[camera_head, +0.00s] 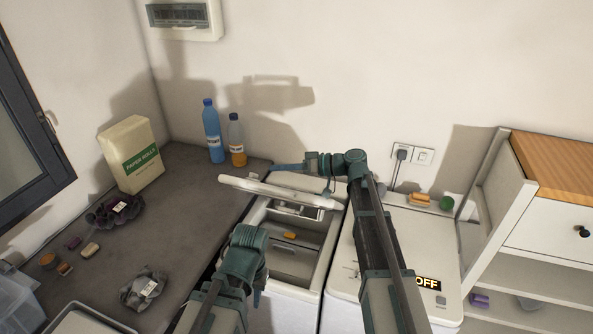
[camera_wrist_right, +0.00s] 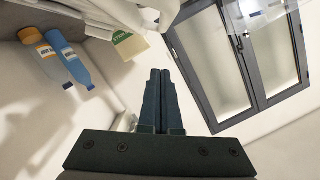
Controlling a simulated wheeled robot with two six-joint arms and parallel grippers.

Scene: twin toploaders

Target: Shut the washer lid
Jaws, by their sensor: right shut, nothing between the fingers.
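The left toploader (camera_head: 322,262) has its lid (camera_head: 275,192) raised at the back, seen almost edge-on. Its inside shows, with a small orange item (camera_head: 290,235) in it. My right gripper (camera_head: 279,167) is shut and empty, just behind the raised lid's upper edge and pointing left; contact cannot be told. Its closed fingers also show in the right wrist view (camera_wrist_right: 160,75). My left gripper (camera_head: 257,298) hangs low at the front left of the open machine, its fingers too small and hidden to judge.
A second toploader (camera_head: 430,245) with its top shut and an OFF display stands on the right, partly behind my right arm. A blue bottle (camera_head: 212,132) and an orange bottle (camera_head: 237,142) stand on the dark counter (camera_head: 185,215) at left. A shelf unit (camera_head: 500,205) stands at right.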

